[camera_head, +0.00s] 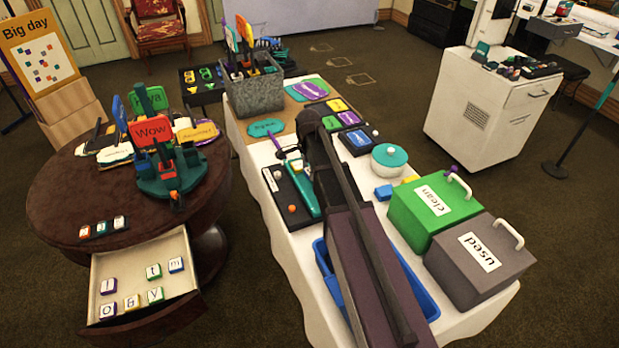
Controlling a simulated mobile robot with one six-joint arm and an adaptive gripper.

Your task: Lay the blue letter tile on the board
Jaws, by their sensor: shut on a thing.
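The drawer (98,262) of the round brown table is open and holds several white letter tiles with coloured edges. A narrow dark board (109,231) on the tabletop above the drawer bears a row of tiles, the right one bluish. My gripper (306,122) is at the far end of my dark arm, above the white-covered table. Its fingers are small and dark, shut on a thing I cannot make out. It is well right of the drawer.
A green stand with a red "Wow" sign (152,131) rises on the round table (55,195). On the long white table (262,235) are a grey crate (258,96), a teal-lidded pot (389,160), a green "clean" box (436,205) and a grey "used" box (480,262). Carpet lies between the tables.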

